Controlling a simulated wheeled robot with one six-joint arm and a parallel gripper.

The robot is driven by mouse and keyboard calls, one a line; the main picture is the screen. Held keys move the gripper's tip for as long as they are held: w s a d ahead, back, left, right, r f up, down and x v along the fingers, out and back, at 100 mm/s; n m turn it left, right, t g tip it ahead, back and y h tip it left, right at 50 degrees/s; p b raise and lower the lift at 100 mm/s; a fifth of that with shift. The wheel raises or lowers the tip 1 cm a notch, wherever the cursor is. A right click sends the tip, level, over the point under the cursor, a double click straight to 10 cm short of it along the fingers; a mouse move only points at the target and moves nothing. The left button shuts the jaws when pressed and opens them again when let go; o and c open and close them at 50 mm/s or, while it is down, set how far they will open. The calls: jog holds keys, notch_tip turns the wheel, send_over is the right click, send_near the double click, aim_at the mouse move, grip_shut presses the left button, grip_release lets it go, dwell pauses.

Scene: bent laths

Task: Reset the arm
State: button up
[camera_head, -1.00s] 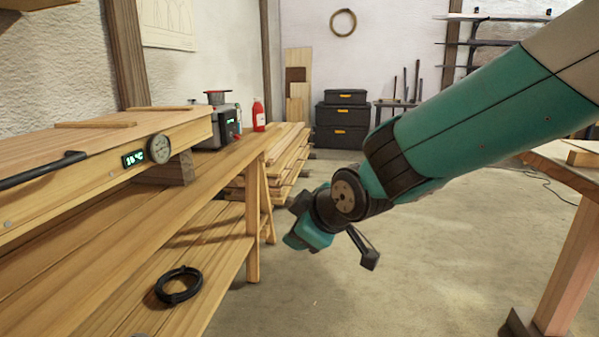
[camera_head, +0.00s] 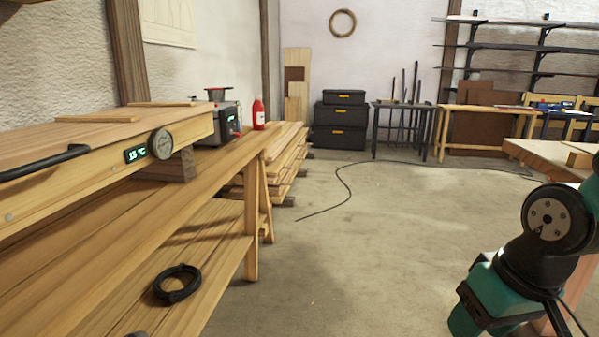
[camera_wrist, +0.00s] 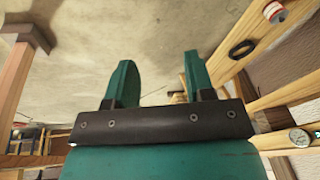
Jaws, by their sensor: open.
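My arm is folded in at the lower right of the head view, with its dark wrist joint and teal wrist part (camera_head: 490,300) beside the right-hand bench. The fingers are not clear in the head view. In the wrist view my gripper (camera_wrist: 155,85) shows two teal fingers standing well apart, with nothing between them. It is open and empty, with bare concrete floor behind it.
A wooden workbench (camera_head: 215,185) runs along the left, carrying a wooden box with a dial gauge (camera_head: 160,144), a red bottle (camera_head: 258,114) and a grey device. Another bench (camera_head: 545,158) stands right.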

jog(key=s+a+r+n+g+y, duration=0.2)
jog(key=s+a+r+n, duration=0.3)
jog(key=s+a, duration=0.3)
notch_tip(320, 180, up, 22)
jog(key=p, duration=2.1)
jog(key=shift+s+a+p, duration=0.15)
jog(key=shift+a+p, duration=0.2)
